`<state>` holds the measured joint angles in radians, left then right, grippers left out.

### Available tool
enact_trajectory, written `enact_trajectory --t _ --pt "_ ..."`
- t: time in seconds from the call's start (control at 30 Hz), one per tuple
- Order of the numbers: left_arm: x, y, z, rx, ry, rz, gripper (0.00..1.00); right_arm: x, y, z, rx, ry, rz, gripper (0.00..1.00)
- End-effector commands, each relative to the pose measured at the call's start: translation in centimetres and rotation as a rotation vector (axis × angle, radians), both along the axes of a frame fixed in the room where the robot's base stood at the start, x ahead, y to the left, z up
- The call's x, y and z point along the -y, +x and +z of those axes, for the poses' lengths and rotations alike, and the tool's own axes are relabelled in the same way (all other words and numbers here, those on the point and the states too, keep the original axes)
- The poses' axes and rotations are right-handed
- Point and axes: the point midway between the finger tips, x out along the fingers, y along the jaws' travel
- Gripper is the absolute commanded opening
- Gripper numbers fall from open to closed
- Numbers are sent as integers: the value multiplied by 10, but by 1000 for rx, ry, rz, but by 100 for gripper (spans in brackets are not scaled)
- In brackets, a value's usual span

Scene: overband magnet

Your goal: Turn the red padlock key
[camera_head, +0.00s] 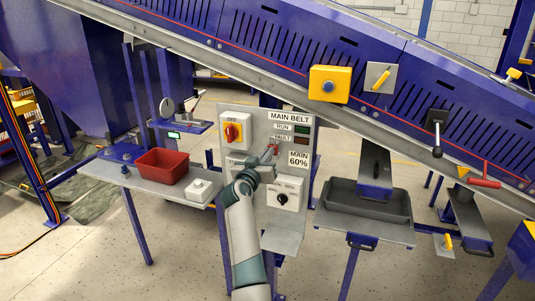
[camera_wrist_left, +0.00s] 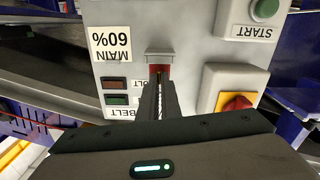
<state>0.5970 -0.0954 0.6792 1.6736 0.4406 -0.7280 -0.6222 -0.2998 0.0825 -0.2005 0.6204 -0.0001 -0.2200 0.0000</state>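The red padlock (camera_head: 275,149) hangs on the grey control panel, under the RUN and FAULT lamps. In the left wrist view, which shows the panel upside down, the padlock (camera_wrist_left: 159,69) is a small red block below a grey bracket. My left gripper (camera_head: 270,156) reaches up to it from below in the head view. In the wrist view its dark fingers (camera_wrist_left: 158,88) are close together with their tips at the padlock face. A thin sliver shows between the tips, apparently the key; the fingers hide most of it. My right gripper is not in view.
A yellow-and-red OFF switch (camera_head: 232,132) is left of the padlock; a black rotary knob (camera_head: 283,198) is below it. A red bin (camera_head: 162,166) stands on the left shelf, a dark tray (camera_head: 365,205) on the right. The blue conveyor (camera_head: 260,45) slopes above.

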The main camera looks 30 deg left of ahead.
Motion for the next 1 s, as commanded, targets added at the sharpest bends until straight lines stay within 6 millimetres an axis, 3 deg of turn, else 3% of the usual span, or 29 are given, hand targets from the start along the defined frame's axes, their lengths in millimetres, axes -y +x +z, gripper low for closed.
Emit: enact_trajectory --t 1.0 --pt "-4 -1 -1 210 -874 1 0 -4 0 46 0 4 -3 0"
